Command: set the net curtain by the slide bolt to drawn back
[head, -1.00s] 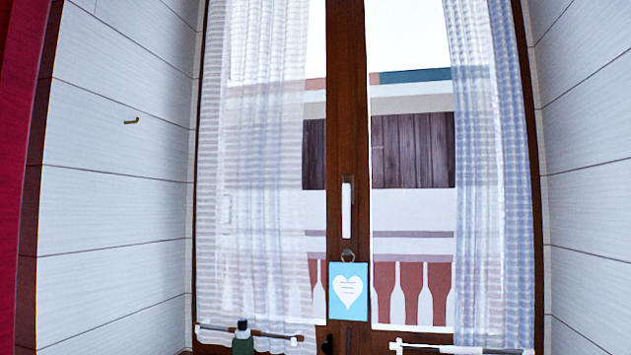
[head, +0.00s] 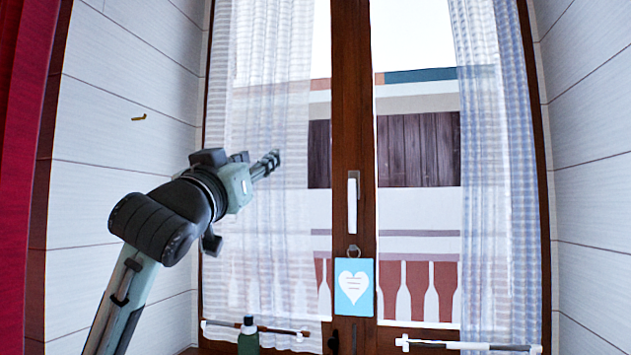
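A sheer net curtain (head: 285,215) hangs over most of the left window pane in the head view. A second net curtain (head: 478,190) hangs gathered along the right side of the right pane, leaving much of that pane bare. A small dark fitting (head: 333,342) sits low on the brown centre post; I cannot tell whether it is the slide bolt. My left gripper (head: 268,165) is raised in front of the left curtain. Its fingers are seen side-on and look close together; I cannot tell whether they are open or touch the cloth. My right gripper is out of view.
A white window handle (head: 352,202) and a blue heart card (head: 354,288) are on the centre post. A green bottle (head: 248,340) stands below the left curtain. Short rods (head: 265,329) cross the curtain bottoms. A brass hook (head: 139,118) is on the left wall.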

